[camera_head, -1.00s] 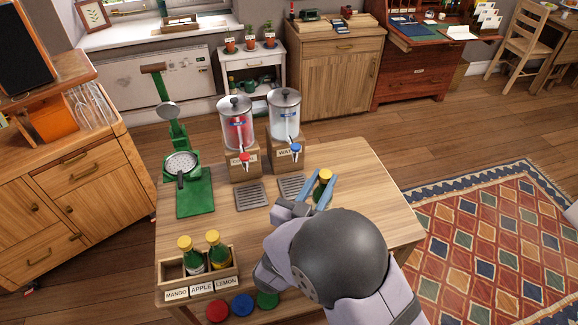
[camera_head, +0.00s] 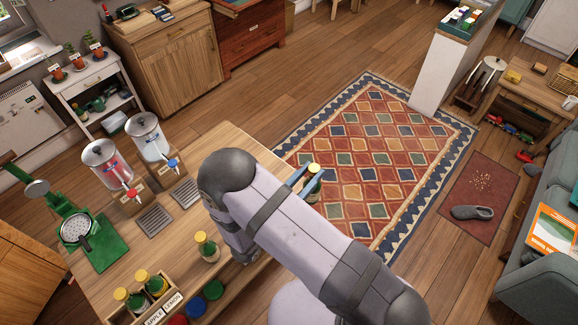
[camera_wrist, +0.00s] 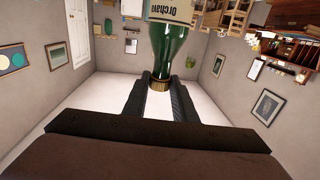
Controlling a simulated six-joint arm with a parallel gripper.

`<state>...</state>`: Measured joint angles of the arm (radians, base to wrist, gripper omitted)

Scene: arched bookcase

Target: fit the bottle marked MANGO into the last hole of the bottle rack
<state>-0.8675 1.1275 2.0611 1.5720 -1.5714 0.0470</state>
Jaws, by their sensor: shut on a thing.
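My gripper (camera_head: 303,180) is shut on a green glass bottle (camera_head: 314,190) with a yellow cap, held past the table's right end. In the wrist view, my gripper (camera_wrist: 159,80) closes around the cap of the held bottle (camera_wrist: 170,45); part of its label reads "Orchard", and no fruit name is readable. The wooden bottle rack (camera_head: 173,300) is at the lower left, cut off by the frame. Two capped bottles stand in it, one here (camera_head: 157,286); its APPLE and LEMON labels show. Another similar bottle (camera_head: 207,248) stands upright on the table beside the rack, its name unreadable.
Two drink dispensers (camera_head: 148,138) and a green press (camera_head: 78,228) stand at the table's back. My arm covers the table's right part. A patterned rug (camera_head: 390,140) lies beyond.

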